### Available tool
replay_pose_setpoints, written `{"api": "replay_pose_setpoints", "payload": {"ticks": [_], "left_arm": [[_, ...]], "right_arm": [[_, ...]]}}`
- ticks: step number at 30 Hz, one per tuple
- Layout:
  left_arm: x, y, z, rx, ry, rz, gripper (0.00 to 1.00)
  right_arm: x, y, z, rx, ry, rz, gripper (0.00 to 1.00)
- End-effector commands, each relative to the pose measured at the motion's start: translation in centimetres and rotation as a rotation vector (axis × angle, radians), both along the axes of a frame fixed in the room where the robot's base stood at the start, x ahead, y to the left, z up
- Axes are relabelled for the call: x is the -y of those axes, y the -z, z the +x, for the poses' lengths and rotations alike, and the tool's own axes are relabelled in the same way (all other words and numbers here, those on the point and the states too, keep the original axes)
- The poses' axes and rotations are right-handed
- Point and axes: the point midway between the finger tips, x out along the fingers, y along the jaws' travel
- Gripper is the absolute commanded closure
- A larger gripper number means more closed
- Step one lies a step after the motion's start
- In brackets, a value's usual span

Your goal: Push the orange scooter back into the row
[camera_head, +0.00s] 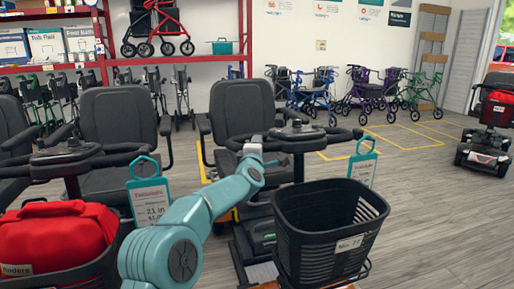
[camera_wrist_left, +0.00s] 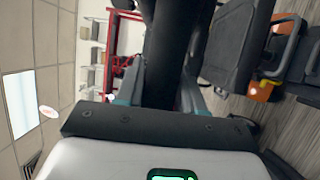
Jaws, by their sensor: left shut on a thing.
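The orange scooter (camera_head: 242,108) stands in front of me with a black seat, a handlebar (camera_head: 312,133) and a black front basket (camera_head: 335,238). Only small orange parts show low on it, near the basket. My left gripper (camera_head: 255,146) reaches the left side of its handlebar. In the left wrist view, my left gripper (camera_wrist_left: 165,92) has its fingers on either side of a black bar (camera_wrist_left: 163,55) and is shut on it. An orange patch (camera_wrist_left: 262,90) shows at the right there. My right gripper is out of view.
Other scooters with black seats (camera_head: 120,112) stand to the left, one with a red bag (camera_head: 58,235) in its basket. Yellow lines (camera_head: 405,138) mark the floor behind. Rollators (camera_head: 372,92) line the wall. A red scooter (camera_head: 494,115) stands far right. Grey floor is clear at right.

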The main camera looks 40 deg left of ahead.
Motion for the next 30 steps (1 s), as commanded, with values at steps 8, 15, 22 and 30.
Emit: {"api": "replay_pose_setpoints", "payload": {"ticks": [8,15,22,30], "left_arm": [[0.0,0.1,-0.2,0.0,-0.004,-0.002,1.0],[-0.1,0.1,-0.1,-0.001,-0.003,-0.002,0.42],[-0.1,0.1,0.0,-0.001,-0.001,-0.001,0.42],[1.2,0.3,-2.3,-0.001,0.001,0.0,0.42]], "right_arm": [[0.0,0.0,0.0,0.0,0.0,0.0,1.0],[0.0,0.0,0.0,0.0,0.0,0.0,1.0],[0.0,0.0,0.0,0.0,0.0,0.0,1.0],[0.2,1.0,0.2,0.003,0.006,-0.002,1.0]]}}
